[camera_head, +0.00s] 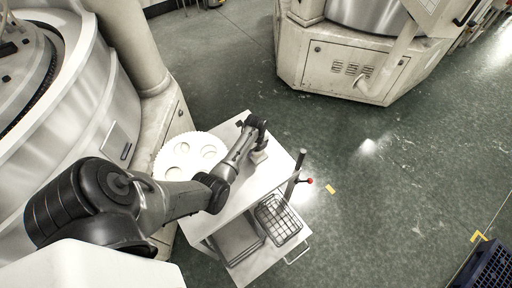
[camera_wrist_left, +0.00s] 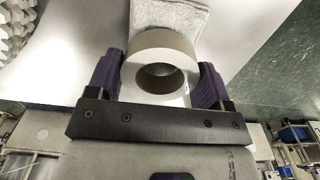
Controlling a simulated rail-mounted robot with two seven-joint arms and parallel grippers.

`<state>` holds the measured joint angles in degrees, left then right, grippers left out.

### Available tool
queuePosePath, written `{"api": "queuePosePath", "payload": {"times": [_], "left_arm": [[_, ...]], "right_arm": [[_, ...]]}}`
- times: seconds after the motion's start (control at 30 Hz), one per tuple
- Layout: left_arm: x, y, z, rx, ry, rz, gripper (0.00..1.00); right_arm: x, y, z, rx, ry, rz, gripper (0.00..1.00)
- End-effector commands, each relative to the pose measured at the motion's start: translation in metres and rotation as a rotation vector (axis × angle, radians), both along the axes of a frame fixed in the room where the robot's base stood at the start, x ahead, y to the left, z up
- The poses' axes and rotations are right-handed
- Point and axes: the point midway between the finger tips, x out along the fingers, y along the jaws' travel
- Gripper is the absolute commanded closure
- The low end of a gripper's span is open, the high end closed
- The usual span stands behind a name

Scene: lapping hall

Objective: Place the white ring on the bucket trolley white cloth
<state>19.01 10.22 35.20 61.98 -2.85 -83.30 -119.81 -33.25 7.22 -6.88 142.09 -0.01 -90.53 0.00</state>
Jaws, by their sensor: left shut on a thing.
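My left gripper (camera_wrist_left: 160,85) is shut on the white ring (camera_wrist_left: 160,45), with a dark purple finger on each side of it. The ring is a thick, short cylinder with a round hole. The white cloth (camera_wrist_left: 175,14) lies just beyond the ring in the left wrist view, partly hidden by it; I cannot tell whether they touch. In the head view my left gripper (camera_head: 258,150) is over the white top of the bucket trolley (camera_head: 236,200), near its right side. The ring and cloth are hard to make out there. My right gripper is not in view.
A white toothed disc with round holes (camera_head: 178,172) lies on the trolley top, left of my gripper. A wire basket (camera_head: 278,218) sits at the trolley's lower right. A large machine (camera_head: 345,70) stands beyond. The green floor (camera_head: 390,190) to the right is mostly clear.

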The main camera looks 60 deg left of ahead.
Motion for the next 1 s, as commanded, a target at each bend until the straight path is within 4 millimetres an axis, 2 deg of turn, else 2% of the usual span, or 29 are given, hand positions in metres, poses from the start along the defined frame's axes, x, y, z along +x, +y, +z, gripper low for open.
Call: {"api": "queuePosePath", "payload": {"times": [0.03, 0.07, 0.3, 0.53, 0.67, 1.0], "left_arm": [[0.0, 0.0, -0.002, 0.001, 0.0, 0.0, 0.57], [0.0, 0.0, -0.001, 0.0, 0.0, 0.0, 0.24], [0.0, 0.0, -0.001, 0.0, 0.0, 0.0, 0.01], [0.0, 0.0, 0.0, 0.0, 0.0, 0.0, 0.01], [0.0, 0.001, 0.008, 0.002, -0.002, 0.002, 0.01], [0.0, 0.001, 0.069, 0.004, -0.002, 0.0, 0.01]], "right_arm": [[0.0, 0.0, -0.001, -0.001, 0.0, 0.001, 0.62], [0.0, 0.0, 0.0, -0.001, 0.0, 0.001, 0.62], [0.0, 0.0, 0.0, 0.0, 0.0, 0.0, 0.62], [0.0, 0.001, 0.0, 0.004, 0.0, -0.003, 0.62], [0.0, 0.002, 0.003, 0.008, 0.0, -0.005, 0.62], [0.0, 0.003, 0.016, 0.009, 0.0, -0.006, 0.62]]}}
